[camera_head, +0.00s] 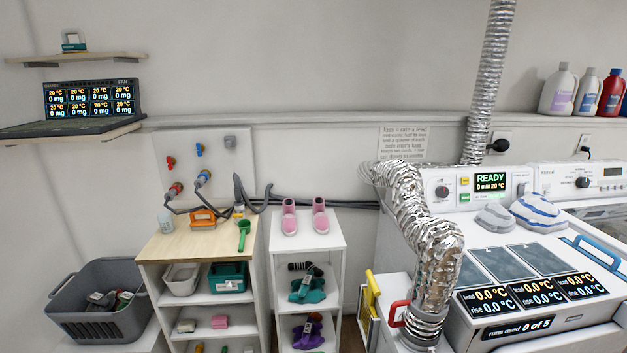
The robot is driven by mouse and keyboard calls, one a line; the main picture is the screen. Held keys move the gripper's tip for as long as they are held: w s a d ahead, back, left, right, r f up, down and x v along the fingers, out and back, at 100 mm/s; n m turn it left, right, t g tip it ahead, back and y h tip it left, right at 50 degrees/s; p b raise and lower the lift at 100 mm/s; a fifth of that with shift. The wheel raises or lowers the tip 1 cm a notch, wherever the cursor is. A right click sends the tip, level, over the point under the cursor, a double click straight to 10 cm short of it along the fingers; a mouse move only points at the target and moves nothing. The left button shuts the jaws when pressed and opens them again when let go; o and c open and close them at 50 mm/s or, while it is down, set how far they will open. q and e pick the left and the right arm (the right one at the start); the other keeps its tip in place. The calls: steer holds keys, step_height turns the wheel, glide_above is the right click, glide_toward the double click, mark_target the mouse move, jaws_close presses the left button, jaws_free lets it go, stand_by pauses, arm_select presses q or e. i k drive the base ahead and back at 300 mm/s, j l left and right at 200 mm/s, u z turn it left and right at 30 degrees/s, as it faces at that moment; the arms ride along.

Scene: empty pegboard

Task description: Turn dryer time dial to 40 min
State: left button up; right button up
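The dryer time dial appears to be the small round dark knob (442,192) on the white control panel at the right. I cannot read its markings at this size. Beside it, the dryer display (490,185) reads READY, 0 min, 20 °C. Small yellow and green buttons sit between the knob and the display. The white dryer (395,240) stands below the panel, partly hidden by a silver duct. Neither of my grippers shows in this view.
The silver flexible duct (425,225) bends down in front of the dryer's left part. A box with readout panels (545,328) stands before the control panel. Folded cloths (537,210) lie near the panel. A second machine with a knob (582,183) is farther right.

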mark_target(442, 191)
steer(key=l+z, duration=0.45)
steer(key=l, duration=0.15)
steer(key=i+l+z, duration=0.15)
steer(key=l+z, duration=0.25)
steer(key=l, duration=0.15)
